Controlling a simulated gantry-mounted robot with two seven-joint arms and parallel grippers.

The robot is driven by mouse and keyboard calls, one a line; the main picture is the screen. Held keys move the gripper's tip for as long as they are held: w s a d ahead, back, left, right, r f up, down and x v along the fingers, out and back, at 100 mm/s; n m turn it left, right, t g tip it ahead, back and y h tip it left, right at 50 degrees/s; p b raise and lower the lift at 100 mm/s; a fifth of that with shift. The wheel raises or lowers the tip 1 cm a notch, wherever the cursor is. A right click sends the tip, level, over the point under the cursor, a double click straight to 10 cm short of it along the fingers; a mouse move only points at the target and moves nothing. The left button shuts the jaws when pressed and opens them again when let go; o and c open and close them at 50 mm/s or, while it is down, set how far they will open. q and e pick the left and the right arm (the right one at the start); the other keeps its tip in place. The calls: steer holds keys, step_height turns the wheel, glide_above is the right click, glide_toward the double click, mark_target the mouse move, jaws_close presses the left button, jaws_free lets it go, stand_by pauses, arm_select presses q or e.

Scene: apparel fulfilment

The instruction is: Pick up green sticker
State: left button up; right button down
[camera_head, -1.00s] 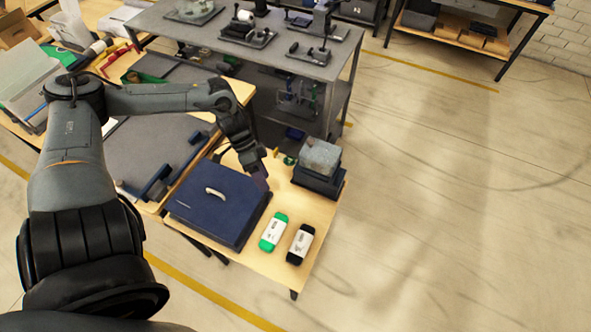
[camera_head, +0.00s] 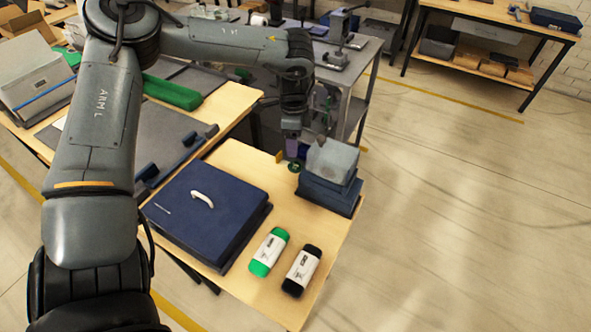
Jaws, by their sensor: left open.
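A small round green piece (camera_head: 294,167), perhaps the green sticker, lies near the back of the small wooden table, left of a stacked grey block. A small yellow piece (camera_head: 279,156) is beside it. My left gripper (camera_head: 293,150) points down just behind and above the green piece. It is open, and its fingers are small and partly hidden, with nothing seen between them. A green-and-white packet (camera_head: 269,252) lies at the table's front, apart from the gripper. My right gripper is out of view.
A black-and-white packet (camera_head: 302,270) lies right of the green-and-white one. A blue case (camera_head: 205,215) with a white handle fills the table's left. Dark blue boxes (camera_head: 329,193) under a translucent grey block (camera_head: 332,160) stand close right of the gripper.

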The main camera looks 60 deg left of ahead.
mark_target(295, 167)
arm_select(q)
step_height(295, 167, down, 4)
steer(key=shift+r+b, duration=0.25)
steer(key=shift+b, duration=0.05)
steer(key=shift+w+f+b, duration=0.15)
steer(key=shift+f+b, duration=0.25)
steer(key=shift+f, duration=0.95)
steer(key=shift+w+f+b, duration=0.1)
steer(key=shift+f+b, duration=0.25)
steer(key=shift+f, duration=1)
steer(key=shift+f+b, duration=0.2)
steer(key=shift+b, duration=0.2)
steer(key=c, duration=0.5)
